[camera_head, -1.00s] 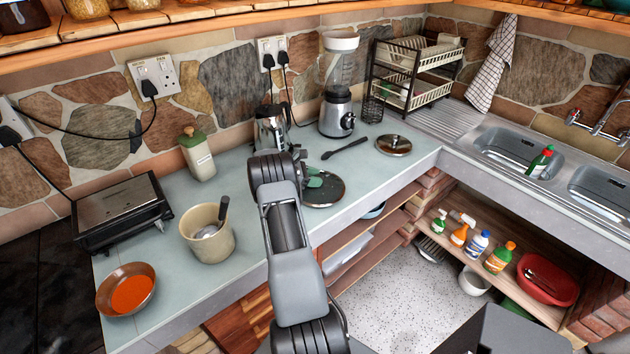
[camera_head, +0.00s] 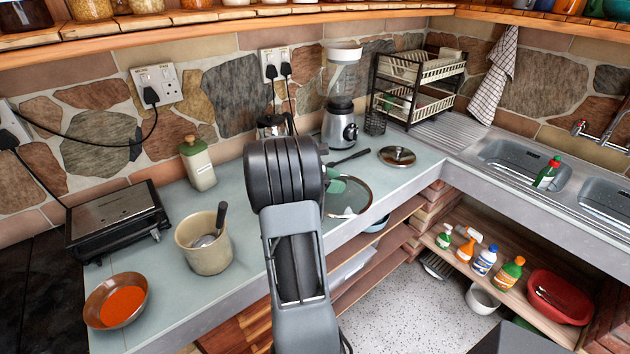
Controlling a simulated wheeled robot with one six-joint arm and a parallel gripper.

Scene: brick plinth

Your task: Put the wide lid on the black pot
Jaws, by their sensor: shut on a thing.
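The wide lid (camera_head: 352,200) is a round see-through disc with a dark rim, at the front of the counter in the middle of the picture. My arm hides its left part. The tip of my gripper (camera_head: 335,187), greenish, shows at the lid's upper left; the rest is hidden behind my arm. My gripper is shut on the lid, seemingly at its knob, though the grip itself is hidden. The lid appears to be held a little above the counter. I cannot make out a black pot in this view.
A smaller lid (camera_head: 397,156) and a black utensil (camera_head: 347,157) lie behind the wide lid. A blender (camera_head: 340,125) and a steel kettle (camera_head: 272,126) stand near the wall. A beige pot (camera_head: 204,246), copper pan (camera_head: 115,301) and black grill (camera_head: 117,220) stand left.

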